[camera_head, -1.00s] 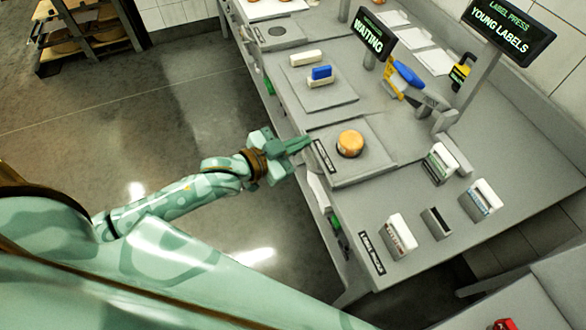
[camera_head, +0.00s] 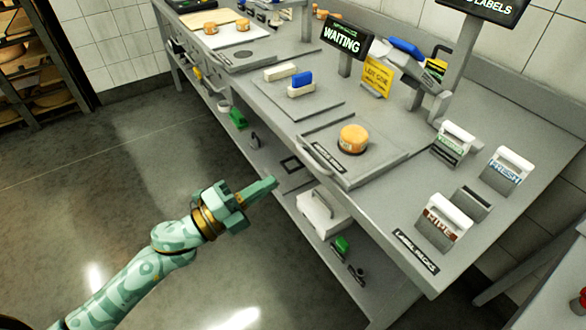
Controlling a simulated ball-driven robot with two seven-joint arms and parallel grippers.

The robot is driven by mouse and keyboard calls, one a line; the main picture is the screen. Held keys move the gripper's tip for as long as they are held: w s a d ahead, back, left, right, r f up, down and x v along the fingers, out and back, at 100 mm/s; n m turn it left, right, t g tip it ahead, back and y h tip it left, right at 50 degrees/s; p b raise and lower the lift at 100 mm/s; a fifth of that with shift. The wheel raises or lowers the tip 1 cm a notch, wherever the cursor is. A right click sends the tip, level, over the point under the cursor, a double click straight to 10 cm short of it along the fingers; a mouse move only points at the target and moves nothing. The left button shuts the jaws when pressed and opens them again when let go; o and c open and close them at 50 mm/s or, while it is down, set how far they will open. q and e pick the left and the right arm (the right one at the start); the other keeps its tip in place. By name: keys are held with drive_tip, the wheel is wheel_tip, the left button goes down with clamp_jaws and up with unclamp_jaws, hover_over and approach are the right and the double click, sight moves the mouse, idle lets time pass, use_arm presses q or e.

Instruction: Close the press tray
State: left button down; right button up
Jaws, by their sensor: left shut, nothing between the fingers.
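The press tray (camera_head: 374,167) is a flat grey plate set into the bench top, with a bar handle (camera_head: 317,158) and a small dark label on its front. Its front edge lies about level with the bench's front edge; I cannot tell whether it is fully in. An orange cheese wheel (camera_head: 354,139) sits on the tray. My left gripper (camera_head: 268,186) is shut and empty, over the floor in front of the bench, apart from the handle and to its lower left. My right gripper is not in view.
The press (camera_head: 408,50), with a blue lever, stands behind a yellow card. A "WAITING" screen (camera_head: 342,39) is beside it. Label packs (camera_head: 443,222) stand on the bench at right. White and blue blocks (camera_head: 300,85) lie left of the tray. A lower shelf holds a white box (camera_head: 323,211).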

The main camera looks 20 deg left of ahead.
use_arm(q)
approach(323, 157)
wheel_tip(323, 157, up, 2)
drive_tip(key=w, duration=0.1)
drive_tip(key=shift+x, duration=1)
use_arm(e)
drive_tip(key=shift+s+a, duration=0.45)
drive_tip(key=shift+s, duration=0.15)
use_arm(q)
drive_tip(key=shift+s+d, duration=0.1)
drive_tip(key=x, duration=0.3)
drive_tip(key=f+x, duration=0.1)
drive_tip(key=x, duration=0.2)
drive_tip(key=f+x, duration=0.1)
drive_tip(key=x, duration=0.2)
drive_tip(key=shift+w+d+r, duration=0.15)
drive_tip(key=shift+w+d, duration=0.2)
drive_tip(key=shift+d, duration=0.05)
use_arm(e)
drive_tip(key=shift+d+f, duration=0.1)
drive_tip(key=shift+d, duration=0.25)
